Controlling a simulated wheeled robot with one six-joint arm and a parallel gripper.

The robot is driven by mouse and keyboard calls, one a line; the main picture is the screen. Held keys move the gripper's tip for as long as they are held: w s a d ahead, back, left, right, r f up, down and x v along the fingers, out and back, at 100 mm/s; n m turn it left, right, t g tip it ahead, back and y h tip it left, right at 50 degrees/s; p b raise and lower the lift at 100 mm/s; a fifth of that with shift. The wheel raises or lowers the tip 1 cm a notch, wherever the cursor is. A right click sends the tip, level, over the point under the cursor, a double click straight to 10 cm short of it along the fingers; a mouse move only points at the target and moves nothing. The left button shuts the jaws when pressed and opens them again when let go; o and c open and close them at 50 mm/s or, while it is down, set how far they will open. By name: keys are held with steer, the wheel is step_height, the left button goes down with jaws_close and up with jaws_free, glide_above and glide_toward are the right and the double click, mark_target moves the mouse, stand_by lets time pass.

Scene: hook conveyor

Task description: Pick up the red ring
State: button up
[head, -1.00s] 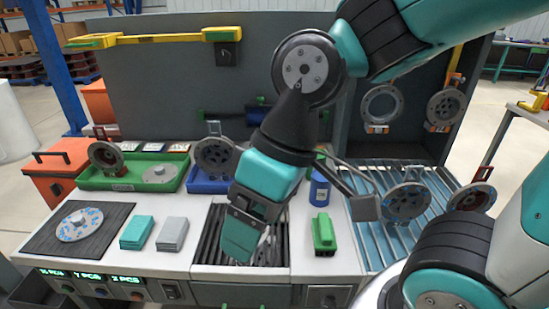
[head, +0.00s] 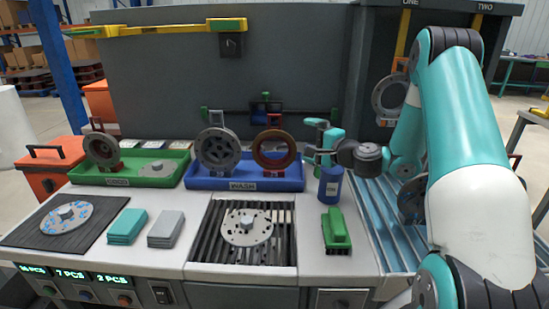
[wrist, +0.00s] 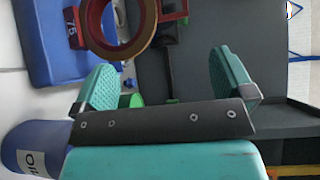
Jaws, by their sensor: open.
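The red ring (head: 289,150) stands upright on a small red block at the right end of the blue WASH tray (head: 243,185). In the wrist view the ring (wrist: 146,32) shows at the top, left of centre, cut by the frame's edge. My gripper (head: 318,140) is open and empty, just right of the ring and above the blue bottle. Its teal fingers (wrist: 165,78) are spread wide in the wrist view, with the ring beyond them and apart from them.
A grey flanged wheel (head: 217,149) stands left of the ring in the same tray. The blue bottle (head: 331,186) and a green brush (head: 337,230) stand at the right. A pale disc (head: 247,228) lies on the slatted grate. A green tray (head: 130,178) is at the left.

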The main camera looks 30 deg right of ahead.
steer(key=w+a+p, duration=0.1)
steer(key=w, duration=0.4)
steer(key=w+p, duration=0.1)
steer(key=w, duration=0.4)
steer(key=w+a+f+p, duration=0.1)
steer(key=w+p, duration=0.1)
steer(key=w, duration=0.3)
steer(key=shift+a, duration=0.35)
steer(key=shift+s+r, duration=0.1)
steer(key=c, duration=1.5)
